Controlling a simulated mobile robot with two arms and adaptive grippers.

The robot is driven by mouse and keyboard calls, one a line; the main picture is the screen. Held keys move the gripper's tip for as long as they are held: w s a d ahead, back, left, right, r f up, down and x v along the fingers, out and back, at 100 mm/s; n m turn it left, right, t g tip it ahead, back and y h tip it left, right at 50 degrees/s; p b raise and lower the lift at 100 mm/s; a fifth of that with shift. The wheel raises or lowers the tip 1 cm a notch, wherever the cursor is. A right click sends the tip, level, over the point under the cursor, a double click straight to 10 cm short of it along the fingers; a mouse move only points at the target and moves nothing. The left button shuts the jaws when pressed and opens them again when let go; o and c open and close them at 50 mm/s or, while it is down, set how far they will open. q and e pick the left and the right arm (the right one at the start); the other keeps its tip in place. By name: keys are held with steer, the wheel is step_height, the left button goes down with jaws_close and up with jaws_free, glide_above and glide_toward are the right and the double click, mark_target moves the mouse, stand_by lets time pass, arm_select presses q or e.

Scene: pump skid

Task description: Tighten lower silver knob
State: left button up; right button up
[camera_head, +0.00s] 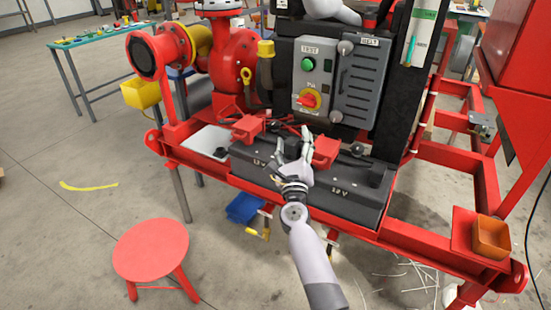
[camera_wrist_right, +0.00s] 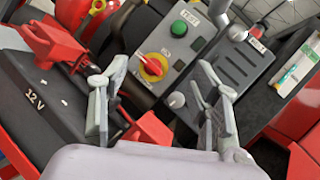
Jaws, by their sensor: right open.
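The lower silver knob (camera_head: 335,116) is a small round knob at the bottom of the ribbed grey belt cover (camera_head: 366,85). The upper silver knob (camera_head: 345,46) is at the cover's top. In the right wrist view the lower knob (camera_wrist_right: 177,100) shows between my spread fingers, nearer the right one, and the upper knob (camera_wrist_right: 237,32) is above and to the right. My right gripper (camera_head: 292,148) is open and empty, over the black batteries, below and left of the lower knob, apart from it. It also shows in the right wrist view (camera_wrist_right: 158,88). My left gripper is out of view.
The grey control panel (camera_head: 313,75) with a green button and red-yellow switch is left of the cover. Black 12 V batteries (camera_head: 345,192) with red clamps (camera_head: 325,152) lie below. The red skid frame (camera_head: 420,240) surrounds them. A red stool (camera_head: 151,249) stands front left.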

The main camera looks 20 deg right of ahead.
steer(key=s+a+f+n+t+y, duration=0.1)
steer(key=s+a+n+y, duration=0.2)
steer(key=a+n+y, duration=0.3)
steer(key=n, duration=0.3)
steer(key=shift+f+n+y, duration=0.4)
steer(key=shift+w+a, duration=0.1)
